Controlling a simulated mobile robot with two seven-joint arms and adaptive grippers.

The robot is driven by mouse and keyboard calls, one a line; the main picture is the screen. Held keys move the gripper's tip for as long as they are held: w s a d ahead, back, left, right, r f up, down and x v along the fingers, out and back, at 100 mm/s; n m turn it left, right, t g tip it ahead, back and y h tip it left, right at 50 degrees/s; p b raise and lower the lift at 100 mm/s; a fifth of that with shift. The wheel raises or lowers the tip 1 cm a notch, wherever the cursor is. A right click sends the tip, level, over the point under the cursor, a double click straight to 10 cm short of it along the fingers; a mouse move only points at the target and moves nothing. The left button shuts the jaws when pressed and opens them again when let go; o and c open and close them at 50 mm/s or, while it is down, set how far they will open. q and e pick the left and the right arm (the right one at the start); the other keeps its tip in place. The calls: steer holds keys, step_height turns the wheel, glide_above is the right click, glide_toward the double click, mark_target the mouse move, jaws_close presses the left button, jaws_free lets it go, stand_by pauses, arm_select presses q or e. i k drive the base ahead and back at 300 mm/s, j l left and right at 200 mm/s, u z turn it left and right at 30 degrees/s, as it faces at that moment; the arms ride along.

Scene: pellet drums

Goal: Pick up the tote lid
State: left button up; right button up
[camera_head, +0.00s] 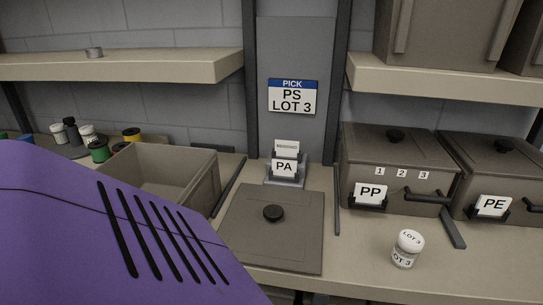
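Neither gripper is in view. A large purple surface with black slots fills the lower left and hides part of the bench and the tote's left side.
Lidded totes marked PP (363,170) and PE (497,165) stand at the right. A white LOT 3 jar (408,249) stands in front of them. A PA card holder (286,170) sits behind the lid. Several small bottles (88,137) stand at the back left.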

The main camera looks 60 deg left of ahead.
mark_target(272, 227)
steer(key=u, duration=0.4)
steer(key=i+l+u, duration=0.1)
steer(key=u, duration=0.35)
steer(key=i+l+u, duration=0.1)
steer(key=u, duration=0.7)
steer(key=l+u, duration=0.2)
steer(key=u, duration=0.25)
